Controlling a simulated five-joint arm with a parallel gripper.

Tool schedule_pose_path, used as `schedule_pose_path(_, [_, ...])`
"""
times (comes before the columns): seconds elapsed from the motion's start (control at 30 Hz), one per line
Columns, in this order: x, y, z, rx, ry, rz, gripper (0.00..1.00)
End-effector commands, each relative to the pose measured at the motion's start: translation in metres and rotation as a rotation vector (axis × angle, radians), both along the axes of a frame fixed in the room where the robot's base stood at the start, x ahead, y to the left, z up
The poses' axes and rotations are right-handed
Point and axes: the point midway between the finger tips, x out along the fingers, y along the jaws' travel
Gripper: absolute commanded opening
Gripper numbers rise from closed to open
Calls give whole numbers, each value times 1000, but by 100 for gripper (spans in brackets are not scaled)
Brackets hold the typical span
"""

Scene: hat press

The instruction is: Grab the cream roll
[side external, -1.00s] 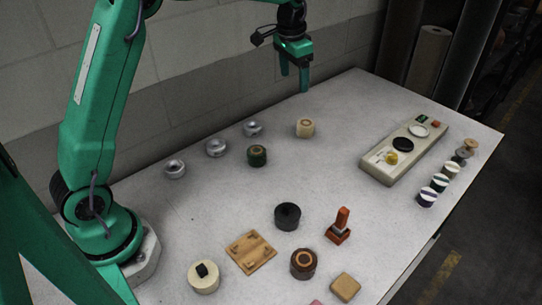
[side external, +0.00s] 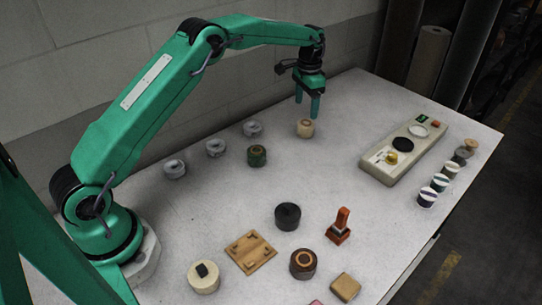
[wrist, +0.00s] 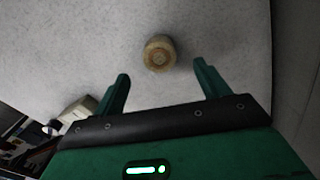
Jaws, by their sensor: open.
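The cream roll (side external: 305,128) stands upright on the white table near the back edge, with a brown ring on its top. In the wrist view the cream roll (wrist: 159,54) lies ahead of the fingertips, roughly midway between them and a little to the left. My gripper (side external: 307,106) is open and empty, above and close to the roll in the side view. In the wrist view my gripper (wrist: 160,70) has its two green fingers spread apart, touching nothing that I can see.
A beige control box (side external: 404,150) lies to the right. Several dark, wooden and orange items (side external: 338,228) stand nearer the front. The table between is clear.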

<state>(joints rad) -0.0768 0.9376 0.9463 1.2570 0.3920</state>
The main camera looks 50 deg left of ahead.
Motion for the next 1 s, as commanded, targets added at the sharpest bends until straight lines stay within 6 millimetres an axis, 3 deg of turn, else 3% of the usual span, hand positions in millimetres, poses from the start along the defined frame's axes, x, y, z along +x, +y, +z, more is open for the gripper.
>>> schedule_pose_path(0.23, [-1,0,-20,0,2,0,75])
schedule_pose_path(0.63, [-1,-1,-31,0,2,0,75])
schedule_pose_path(1.0, [-2,-2,-70,0,2,0,75])
